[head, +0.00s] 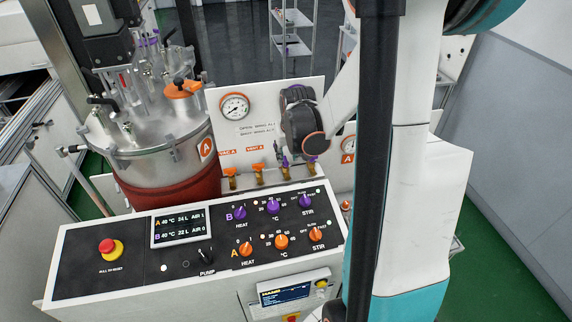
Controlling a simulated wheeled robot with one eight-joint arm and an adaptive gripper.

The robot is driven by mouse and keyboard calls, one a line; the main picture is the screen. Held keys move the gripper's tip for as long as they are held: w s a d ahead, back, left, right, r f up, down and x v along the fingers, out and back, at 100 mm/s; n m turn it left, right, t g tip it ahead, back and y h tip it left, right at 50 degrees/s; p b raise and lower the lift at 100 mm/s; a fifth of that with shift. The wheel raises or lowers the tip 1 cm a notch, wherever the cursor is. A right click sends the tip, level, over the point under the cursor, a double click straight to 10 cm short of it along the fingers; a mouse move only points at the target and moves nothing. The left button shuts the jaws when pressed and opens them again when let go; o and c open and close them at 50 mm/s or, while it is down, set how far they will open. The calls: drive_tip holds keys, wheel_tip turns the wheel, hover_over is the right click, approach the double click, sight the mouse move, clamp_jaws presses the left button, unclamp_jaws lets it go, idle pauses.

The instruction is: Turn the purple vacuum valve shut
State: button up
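Two purple valve handles show on the white valve panel (265,98), a left one (285,161) and a right one (312,159), each above a brass body. Their labels are hidden behind my arm's end, so I cannot tell which is the vacuum valve. The left handle looks roughly upright; the right one is partly covered. My gripper (297,118) is a dark shape in front of the panel, just above the purple handles. Its fingertips are not clear, and I cannot tell whether it touches a handle.
Two orange-handled valves (257,169) stand left of the purple ones. A gauge (235,107) is on the panel. The console (120,262) with knobs and a red stop button (106,246) lies in front. A steel vessel (165,150) stands left.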

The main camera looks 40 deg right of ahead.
sight(286, 160)
drive_tip(key=shift+b+x, duration=0.9)
drive_tip(key=shift+x, duration=1.25)
drive_tip(key=shift+s+r, duration=0.1)
clamp_jaws()
